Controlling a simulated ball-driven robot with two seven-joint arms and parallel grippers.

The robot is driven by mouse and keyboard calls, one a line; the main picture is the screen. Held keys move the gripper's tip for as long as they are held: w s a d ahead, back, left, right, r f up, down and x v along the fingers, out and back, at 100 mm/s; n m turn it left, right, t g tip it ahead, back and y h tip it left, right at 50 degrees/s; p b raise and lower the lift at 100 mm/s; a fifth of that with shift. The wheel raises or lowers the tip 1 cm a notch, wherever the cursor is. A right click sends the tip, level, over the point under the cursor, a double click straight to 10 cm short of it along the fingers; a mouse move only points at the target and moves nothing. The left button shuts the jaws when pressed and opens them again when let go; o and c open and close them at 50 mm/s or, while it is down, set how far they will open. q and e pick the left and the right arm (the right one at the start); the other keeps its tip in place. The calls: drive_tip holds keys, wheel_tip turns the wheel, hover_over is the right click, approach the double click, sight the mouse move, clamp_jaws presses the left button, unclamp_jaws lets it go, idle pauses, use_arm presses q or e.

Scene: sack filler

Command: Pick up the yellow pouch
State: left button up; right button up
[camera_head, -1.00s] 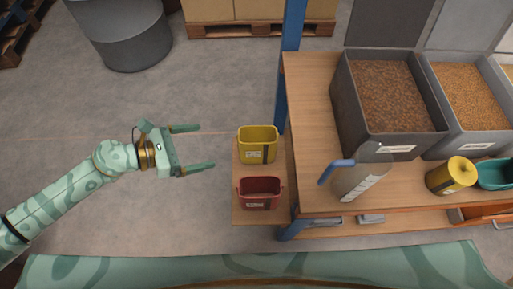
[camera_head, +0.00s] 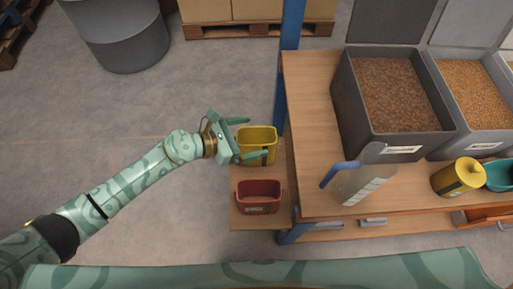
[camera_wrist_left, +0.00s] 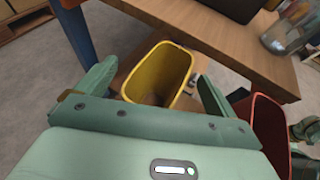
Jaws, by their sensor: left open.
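The yellow pouch (camera_head: 258,141) is an open-topped yellow container with a dark stripe. It stands on a low wooden shelf (camera_head: 244,211) beside the workbench. In the left wrist view the yellow pouch (camera_wrist_left: 158,72) appears ahead, between my two fingers, with its open top facing the camera. My left gripper (camera_head: 256,138) is open, one finger on each side of the pouch in the picture. It also shows in the left wrist view (camera_wrist_left: 150,90). I cannot tell whether the fingers touch the pouch. My right gripper is not in view.
A red pouch (camera_head: 258,196) stands close to the yellow one. The workbench (camera_head: 310,110) and its blue post (camera_head: 290,40) are just to the right. A scoop (camera_head: 362,178), a yellow canister (camera_head: 459,178) and bins of grain (camera_head: 400,150) are on the bench.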

use_arm(q)
drive_tip(key=c, duration=1.6)
